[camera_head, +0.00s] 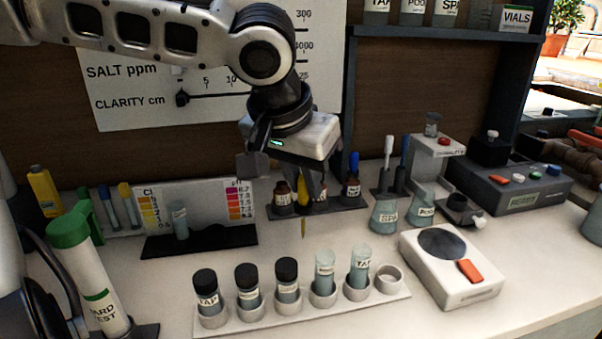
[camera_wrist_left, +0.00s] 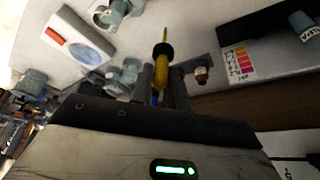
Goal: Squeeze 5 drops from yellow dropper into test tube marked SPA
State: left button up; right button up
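My left gripper (camera_head: 308,190) points down over the counter and is shut on the yellow dropper (camera_wrist_left: 162,72). The wrist view shows the dropper between the two fingers, with its thin tip sticking out past them. In the head view its tip (camera_head: 303,229) hangs behind and above the front rack, apart from the tubes. The white rack (camera_head: 240,322) holds capped and uncapped tubes. An uncapped tube (camera_head: 324,272), fourth from the left, has a small label that seems to read SPA. An uncapped tube (camera_head: 359,265) marked TAP stands to its right. My right gripper is not in view.
Three black-capped tubes (camera_head: 247,282) fill the rack's left side; its right-end holder (camera_head: 388,279) is empty. Dropper bottles (camera_head: 350,189) stand behind the gripper. Flasks (camera_head: 384,214) and a white device (camera_head: 452,287) stand right. A green-capped tube (camera_head: 84,262) stands left.

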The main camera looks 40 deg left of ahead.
pick_arm(q)
jog(key=shift+r, duration=0.1)
jog(key=shift+r+p, duration=0.65)
jog(key=shift+p, duration=0.35)
jog(key=shift+w, duration=0.1)
